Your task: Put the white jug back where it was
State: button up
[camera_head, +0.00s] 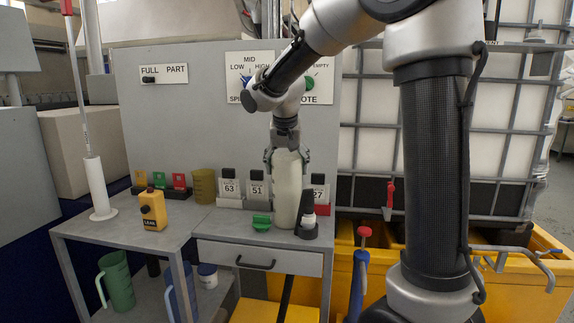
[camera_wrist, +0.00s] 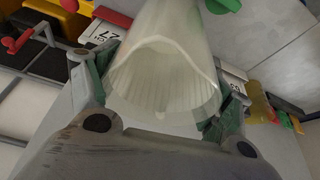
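The white jug (camera_head: 287,192) stands upright at the front right of the grey bench, its base at or very near the top. My gripper (camera_head: 287,157) comes down from above with one finger on each side of the jug's upper part. In the wrist view the jug (camera_wrist: 165,75) fills the space between my fingers, its open rim towards the camera. Both fingers look to be against its wall, so my gripper appears shut on it. The jug's handle is not clearly visible.
A dark holder with a small bottle (camera_head: 307,226) stands close right of the jug, and a green block (camera_head: 261,222) close left. Numbered card boxes (camera_head: 257,192) and a yellow cup (camera_head: 204,187) line the back. Green (camera_head: 116,281) and blue jugs sit on the lower shelf.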

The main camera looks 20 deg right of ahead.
jog(key=o, duration=0.4)
jog(key=shift+r, duration=0.1)
